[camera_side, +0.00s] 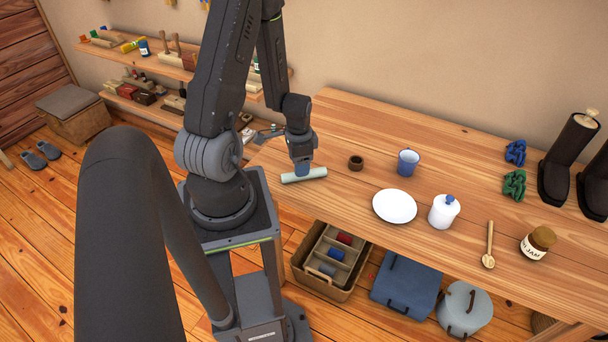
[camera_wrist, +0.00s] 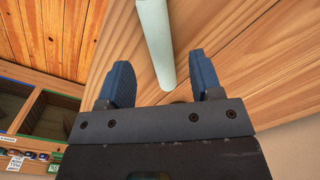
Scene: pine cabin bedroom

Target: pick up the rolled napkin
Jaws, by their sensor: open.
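The rolled napkin (camera_side: 304,175) is a pale grey-green roll lying on the wooden bench top near its left end. In the wrist view the roll (camera_wrist: 156,42) runs from the top edge down between the lines of my two blue fingers. My gripper (camera_side: 302,168) points down at the roll, close over it; whether it touches cannot be told. In the wrist view my gripper (camera_wrist: 161,82) is open, with one finger on each side of the roll's near end. The gap between the fingers looks empty apart from that end.
Farther right are a wooden spoon (camera_side: 489,246), a brown jar (camera_side: 537,243) and dark boots (camera_side: 569,160).

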